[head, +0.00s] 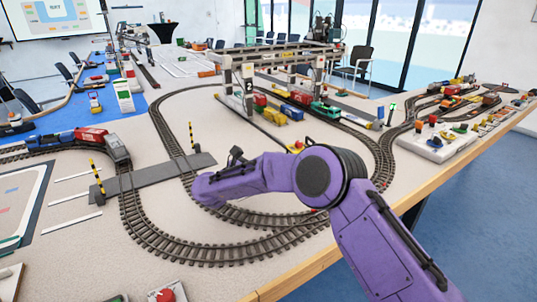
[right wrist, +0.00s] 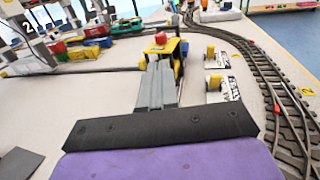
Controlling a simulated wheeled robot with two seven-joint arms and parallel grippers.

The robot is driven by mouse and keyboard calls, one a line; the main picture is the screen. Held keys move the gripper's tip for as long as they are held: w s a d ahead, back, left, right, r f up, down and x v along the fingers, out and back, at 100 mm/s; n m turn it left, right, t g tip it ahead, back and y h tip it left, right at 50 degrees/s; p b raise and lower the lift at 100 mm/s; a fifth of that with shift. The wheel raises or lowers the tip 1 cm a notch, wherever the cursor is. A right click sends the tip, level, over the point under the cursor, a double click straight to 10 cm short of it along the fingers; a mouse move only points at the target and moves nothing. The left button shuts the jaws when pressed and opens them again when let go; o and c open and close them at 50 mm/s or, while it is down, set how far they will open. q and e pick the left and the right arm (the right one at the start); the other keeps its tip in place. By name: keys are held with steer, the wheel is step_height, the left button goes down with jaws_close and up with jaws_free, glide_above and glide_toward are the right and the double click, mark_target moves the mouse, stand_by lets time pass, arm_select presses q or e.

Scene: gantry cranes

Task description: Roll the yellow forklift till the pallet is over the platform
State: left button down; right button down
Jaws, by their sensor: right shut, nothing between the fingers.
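The yellow forklift (right wrist: 179,62) stands on the table in the right wrist view, a red part on its top. My right gripper (right wrist: 159,68) is shut and empty, its fingertips right at the near side of the forklift and covering much of it. Whether they touch it I cannot tell. In the head view only a small yellow and red piece (head: 297,146) shows behind my right arm, and that gripper is hidden. I cannot make out the pallet or the platform for sure. My left gripper is not in view.
Two small pale plates with yellow parts (right wrist: 215,57) (right wrist: 222,88) lie right of the forklift. Curved track (right wrist: 262,75) runs beyond them. A gantry crane (head: 245,85) with coloured wagons (head: 290,112) stands behind. A grey crossing (head: 150,178) lies left of my arm.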

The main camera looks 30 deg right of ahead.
mark_target(297, 146)
steer(key=p+x, duration=0.1)
steer(key=x, duration=1.1)
steer(key=shift+f+p, duration=0.15)
steer(key=shift+p, duration=0.2)
steer(key=shift+s, duration=0.1)
steer(key=b+x, duration=0.2)
steer(key=b, duration=0.1)
steer(key=b+x, duration=0.1)
steer(key=b, duration=0.1)
steer(key=shift+d+f, duration=0.3)
steer(key=shift+d, duration=0.1)
steer(key=shift+w+d, duration=0.25)
steer(key=shift+d, duration=0.05)
steer(key=shift+w+r, duration=0.1)
steer(key=shift+r, duration=0.25)
